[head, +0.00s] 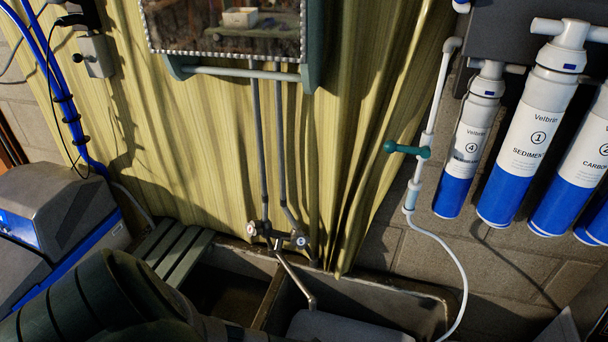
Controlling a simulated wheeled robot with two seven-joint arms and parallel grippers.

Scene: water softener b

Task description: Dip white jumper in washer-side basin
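A stone basin (405,284) with two compartments stands at the bottom middle, cut off by the picture's lower edge. A divider (268,300) separates its left and right compartments. A pale grey-white thing (345,328) shows at the bottom edge in front of the right compartment; I cannot tell whether it is the white jumper. No other white garment shows. A dark ribbed arm link, seemingly mine, comes in at the lower left and covers part of the basin's front left. Neither of my grippers is in view.
A faucet (280,240) with a spout (296,276) hangs over the basin. Green slats (178,250) lie at its left end. A grey machine (62,212) stands at the left. Filter cartridges (528,130) and a white pipe (433,110) hang at the right. A mirror (228,28) hangs above.

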